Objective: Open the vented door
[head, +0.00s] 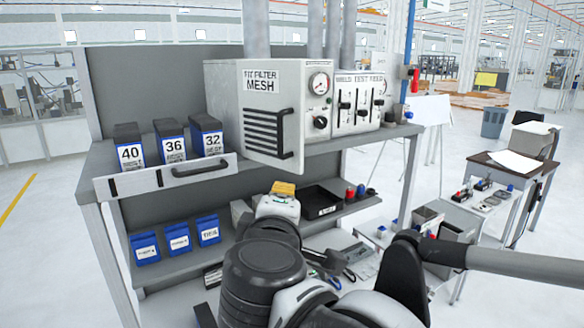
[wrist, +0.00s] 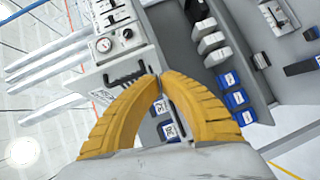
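The vented door (head: 262,110) is a pale panel labelled "FIT FILTER MESH" on the front of a grey box on the bench top. It has dark vent slots and a black vertical handle (head: 287,138) near its right edge. I cannot tell whether it is slightly ajar. My gripper (head: 283,189) is below and in front of it, apart from the handle. In the wrist view, my gripper's yellow fingers (wrist: 162,77) meet at the tips with nothing seen between them. A black handle (wrist: 126,77), seemingly the door's, shows just beyond them.
A gauge (head: 319,83) and a switch panel (head: 357,100) are right of the door. Blue bins labelled 40, 36 and 32 (head: 169,143) stand left. A drawer front with a handle (head: 200,171) is below them. Smaller blue bins (head: 178,239) sit on the lower shelf.

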